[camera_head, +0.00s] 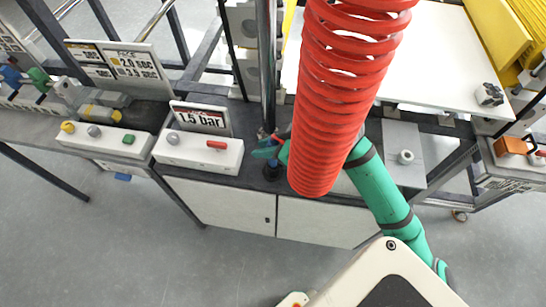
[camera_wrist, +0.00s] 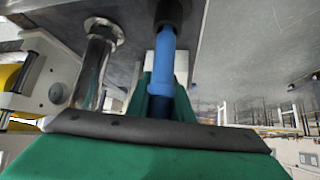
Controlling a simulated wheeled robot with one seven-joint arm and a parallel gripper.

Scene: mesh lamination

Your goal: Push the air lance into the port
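The air lance (camera_wrist: 163,65) is a blue rod in the middle of the wrist view. My gripper (camera_wrist: 164,98), with green fingers, is shut around it. The lance's far end meets a black collar (camera_wrist: 168,12), which looks like the port, against the grey bench surface. How deep the end sits is hidden. In the head view my gripper (camera_head: 272,148) is just right of the 1.5 bar control box, with a dark round fitting (camera_head: 271,173) below it at the bench edge. The red coiled hose covers part of my gripper and arm there.
A chrome post (camera_wrist: 92,68) with a flanged foot stands close beside the lance. The red coiled hose (camera_head: 345,90) hangs in front of my arm. The white control box (camera_head: 195,153) with the 1.5 bar sign (camera_head: 201,119) is to the left. A white sheet (camera_head: 445,60) lies behind.

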